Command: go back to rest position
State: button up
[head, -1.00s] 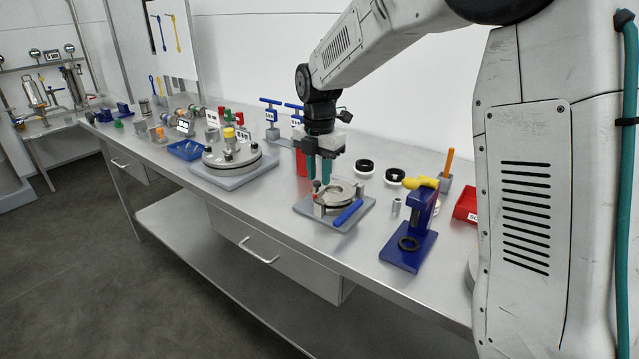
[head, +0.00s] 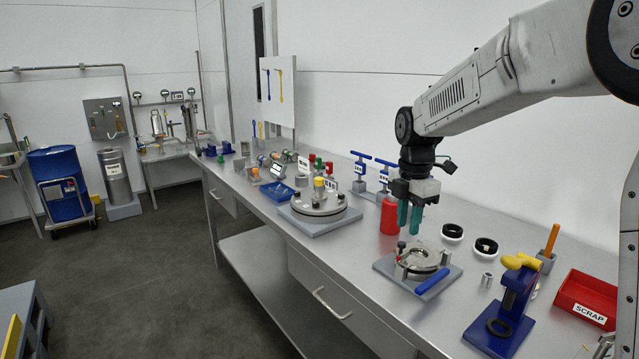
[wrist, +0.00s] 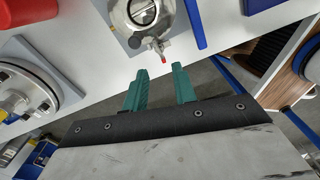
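My gripper (head: 409,218) has two teal fingers and points down above the bench. It stands just behind and above a round metal clamp fixture (head: 420,260) with a blue handle on a grey plate. In the wrist view the teal fingers (wrist: 159,90) are apart with nothing between them. The clamp fixture (wrist: 140,14) shows beyond the fingertips there, with a small red-tipped pin. My arm reaches in from the upper right of the head view.
A red bottle (head: 390,215) stands close to the gripper's left. A blue press (head: 505,310) and a red SCRAP bin (head: 590,300) are to the right. A round flanged lid (head: 319,203) sits left. Floor (head: 150,280) in front of the bench is clear. A blue drum (head: 60,185) stands far left.

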jog(key=s+d+r+m, duration=0.1)
jog(key=s+m, duration=1)
jog(key=s, duration=0.6)
jog(key=s+d+r+m+t, duration=0.1)
jog(key=s+m, duration=1)
jog(key=s, duration=0.7)
jog(key=shift+s+d, duration=0.25)
jog(key=shift+d, duration=0.15)
